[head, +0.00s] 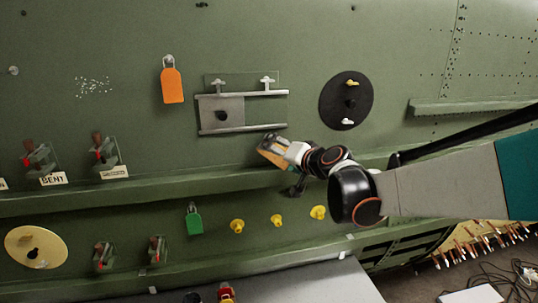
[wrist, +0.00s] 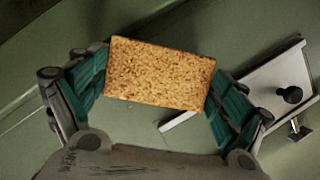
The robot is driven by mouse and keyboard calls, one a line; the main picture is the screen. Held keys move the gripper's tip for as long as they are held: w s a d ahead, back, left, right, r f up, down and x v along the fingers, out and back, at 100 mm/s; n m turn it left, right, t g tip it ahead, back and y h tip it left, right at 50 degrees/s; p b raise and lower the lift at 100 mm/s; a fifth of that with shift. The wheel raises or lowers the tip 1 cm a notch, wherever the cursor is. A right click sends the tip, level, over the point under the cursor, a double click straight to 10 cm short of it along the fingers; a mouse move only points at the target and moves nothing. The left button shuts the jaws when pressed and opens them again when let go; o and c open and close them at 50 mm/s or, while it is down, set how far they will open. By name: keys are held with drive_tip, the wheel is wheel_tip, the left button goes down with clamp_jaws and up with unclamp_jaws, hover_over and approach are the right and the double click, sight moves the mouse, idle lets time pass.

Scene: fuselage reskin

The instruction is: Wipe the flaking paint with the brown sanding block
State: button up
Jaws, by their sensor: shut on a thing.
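The brown sanding block (wrist: 160,72) fills the middle of the wrist view, held between the two teal finger pads of my gripper (wrist: 158,85). In the head view the block (head: 269,152) shows as a small tan edge at the tip of my gripper (head: 276,147), just below the grey sliding plate. I cannot tell whether the block touches the green panel. The flaking paint (head: 93,87) is a patch of white specks on the upper left of the panel, well to the left of my gripper. It does not show in the wrist view.
A grey plate on rails (head: 222,113) sits just above my gripper, also in the wrist view (wrist: 290,92). An orange tag (head: 172,85) hangs between it and the specks. A black disc (head: 346,100) is to the right. A ledge (head: 150,190) runs below.

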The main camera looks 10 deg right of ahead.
drive_tip(key=shift+w, duration=1)
drive_tip(key=shift+d, duration=0.15)
drive_tip(key=shift+s+d+b, duration=0.15)
drive_tip(key=shift+d+b, duration=0.3)
drive_tip(key=shift+d, duration=1.25)
drive_tip(key=d+b, duration=0.1)
drive_tip(key=d, duration=0.2)
drive_tip(key=shift+d, duration=0.35)
drive_tip(key=shift+a, duration=3.75)
